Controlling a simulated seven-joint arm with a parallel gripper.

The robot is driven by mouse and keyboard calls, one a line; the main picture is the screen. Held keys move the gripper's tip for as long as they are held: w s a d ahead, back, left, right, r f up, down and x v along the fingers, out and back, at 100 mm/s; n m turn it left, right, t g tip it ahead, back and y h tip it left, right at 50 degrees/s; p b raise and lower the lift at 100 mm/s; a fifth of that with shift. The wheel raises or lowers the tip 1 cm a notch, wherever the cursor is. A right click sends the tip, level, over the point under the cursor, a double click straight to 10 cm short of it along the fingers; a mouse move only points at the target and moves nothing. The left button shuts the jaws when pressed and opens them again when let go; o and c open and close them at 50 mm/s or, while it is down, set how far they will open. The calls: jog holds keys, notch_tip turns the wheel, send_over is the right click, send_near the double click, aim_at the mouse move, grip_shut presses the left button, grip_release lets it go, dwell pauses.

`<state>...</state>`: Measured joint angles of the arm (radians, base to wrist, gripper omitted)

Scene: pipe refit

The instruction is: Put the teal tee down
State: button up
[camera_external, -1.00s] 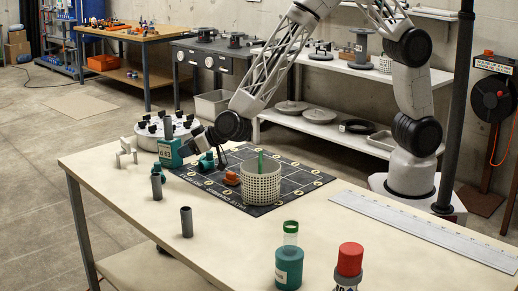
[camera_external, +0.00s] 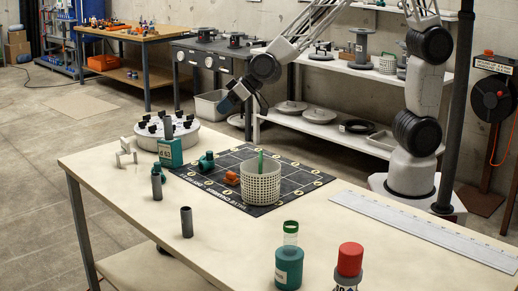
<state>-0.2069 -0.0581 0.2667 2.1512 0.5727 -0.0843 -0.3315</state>
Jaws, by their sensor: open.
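The teal tee (camera_external: 206,161) rests on the black gridded mat (camera_external: 290,176), near its left back part. My gripper (camera_external: 229,104) is raised well above the table, behind and to the right of the tee. It is open and holds nothing that I can see; its fingers are small and dark in this view. The tee stands clear of the gripper.
An orange fitting (camera_external: 232,178) and a white perforated basket (camera_external: 261,185) stand on the mat. A teal labelled block (camera_external: 170,153) and a round white carousel (camera_external: 168,134) are left. Grey pipes (camera_external: 187,222), a teal bottle (camera_external: 289,270) and a red-capped can (camera_external: 349,262) stand nearer.

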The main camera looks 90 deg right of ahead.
jog(key=s+d+r+g, duration=0.2)
jog(key=s+d, duration=0.2)
jog(key=s, duration=0.9)
jog(key=s+d+r+g+h, duration=0.1)
jog(key=s+d, duration=0.4)
jog(key=s, duration=0.8)
jog(key=s+d+r+g, duration=0.4)
jog(key=s+d+r, duration=0.1)
jog(key=s, duration=0.8)
jog(key=shift+s+h, duration=0.3)
jog(key=shift+s, duration=0.05)
jog(key=shift+r, duration=0.1)
